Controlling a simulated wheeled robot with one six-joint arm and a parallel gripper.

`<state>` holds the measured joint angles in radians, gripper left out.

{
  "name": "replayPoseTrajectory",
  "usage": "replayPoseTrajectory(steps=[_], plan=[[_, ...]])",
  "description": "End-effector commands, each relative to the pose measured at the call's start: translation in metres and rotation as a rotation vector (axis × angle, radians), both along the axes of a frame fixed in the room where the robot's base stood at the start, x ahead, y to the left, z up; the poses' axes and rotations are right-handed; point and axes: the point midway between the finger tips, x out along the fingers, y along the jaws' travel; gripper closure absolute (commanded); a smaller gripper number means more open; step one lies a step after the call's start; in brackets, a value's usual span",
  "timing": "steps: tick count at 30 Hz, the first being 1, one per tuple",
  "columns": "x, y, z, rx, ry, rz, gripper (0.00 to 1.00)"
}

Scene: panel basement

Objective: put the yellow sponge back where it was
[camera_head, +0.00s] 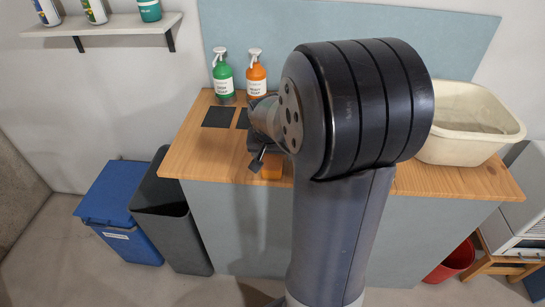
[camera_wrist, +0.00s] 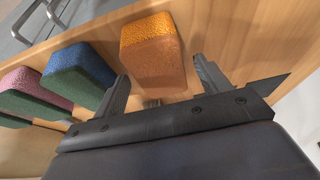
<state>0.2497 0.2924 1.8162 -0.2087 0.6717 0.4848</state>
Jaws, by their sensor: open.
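The yellow sponge (camera_wrist: 152,50), orange-yellow on top with a browner side, stands on the wooden worktop in the wrist view. A small orange part of the sponge (camera_head: 271,167) shows below my wrist in the head view. My gripper (camera_wrist: 160,85) is open, with one finger on either side of the sponge's near end. I cannot tell whether the fingers touch it. In the head view my gripper (camera_head: 258,159) is low over the worktop and partly hidden by my arm.
A blue-green sponge (camera_wrist: 78,75) and a pink-green sponge (camera_wrist: 33,97) stand close left of my gripper. On the worktop (camera_head: 455,181) are green (camera_head: 223,80) and orange (camera_head: 256,77) spray bottles, dark squares (camera_head: 219,117) and a cream basin (camera_head: 465,145). Bins stand left.

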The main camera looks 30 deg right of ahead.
Motion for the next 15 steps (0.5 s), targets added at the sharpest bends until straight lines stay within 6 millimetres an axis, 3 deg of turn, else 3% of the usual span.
replayPoseTrajectory(steps=[6, 15], plan=[[-0.013, 0.010, 0.044, -0.002, -0.007, 0.002, 0.28], [-0.028, 0.019, 0.083, -0.001, -0.002, 0.001, 0.28]])
